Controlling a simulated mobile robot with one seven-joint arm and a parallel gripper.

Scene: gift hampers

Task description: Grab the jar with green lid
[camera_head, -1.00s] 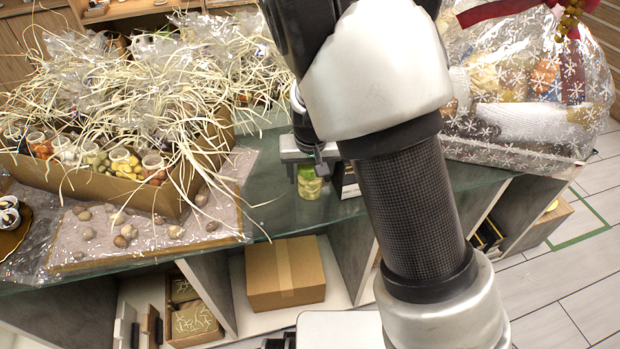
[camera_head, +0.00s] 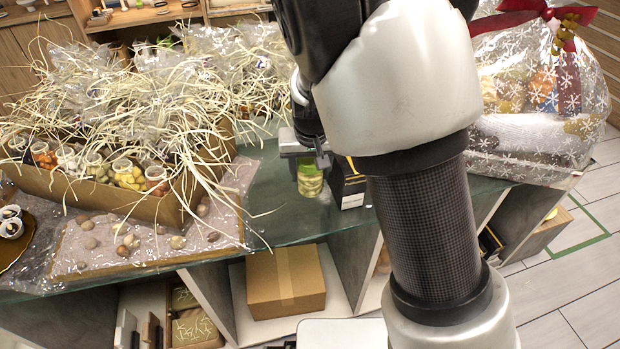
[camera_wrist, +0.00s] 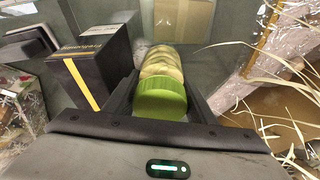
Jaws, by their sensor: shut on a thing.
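The jar with green lid (camera_head: 310,180) is upright on or just over the glass counter in the head view; a gap under it cannot be judged. Its green lid (camera_wrist: 160,100) faces the camera in the wrist view, with pale round contents behind it. My gripper (camera_head: 303,162) comes from above and is shut on the jar, a finger on each side. In the wrist view my gripper (camera_wrist: 160,98) fills the lower part. My arm hides the counter to the right of the jar in the head view.
A black box with a yellow stripe (camera_head: 347,183) stands close to the jar's right; it also shows in the wrist view (camera_wrist: 92,72). A gift crate (camera_head: 110,196) with long straw strands is left. A wrapped hamper (camera_head: 530,135) is right. A cardboard box (camera_head: 286,282) sits below.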

